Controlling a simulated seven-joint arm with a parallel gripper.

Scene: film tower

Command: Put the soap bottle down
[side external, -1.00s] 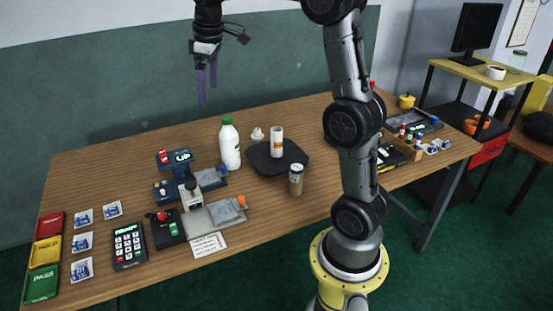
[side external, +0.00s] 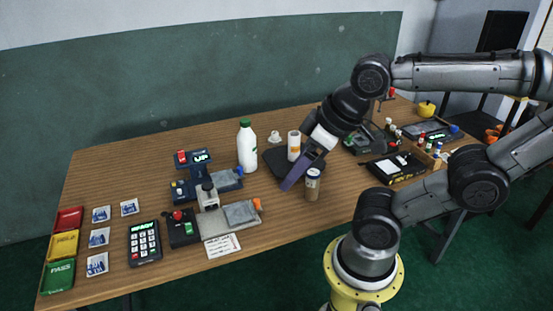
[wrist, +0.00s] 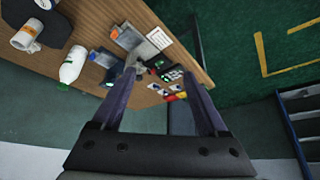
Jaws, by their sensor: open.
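A white bottle with a green cap (side external: 247,147), which I take as the soap bottle, stands upright on the wooden table, left of a dark tray (side external: 283,172). It also shows in the wrist view (wrist: 72,66), left of my fingers. My gripper (side external: 290,184) is open with nothing between its purple fingers. In the side view it is tilted down, in front of the tray's right part and right of the bottle, apart from it. In the wrist view the open fingers (wrist: 158,68) point toward the table. The height of the fingertips above the table is unclear.
A white cylinder with an orange label (side external: 294,146) stands on the tray. A brown jar with a pale lid (side external: 312,184) stands close to my fingers. A small press-like device (side external: 208,196), a keypad (side external: 144,243) and coloured bins (side external: 62,244) lie to the left.

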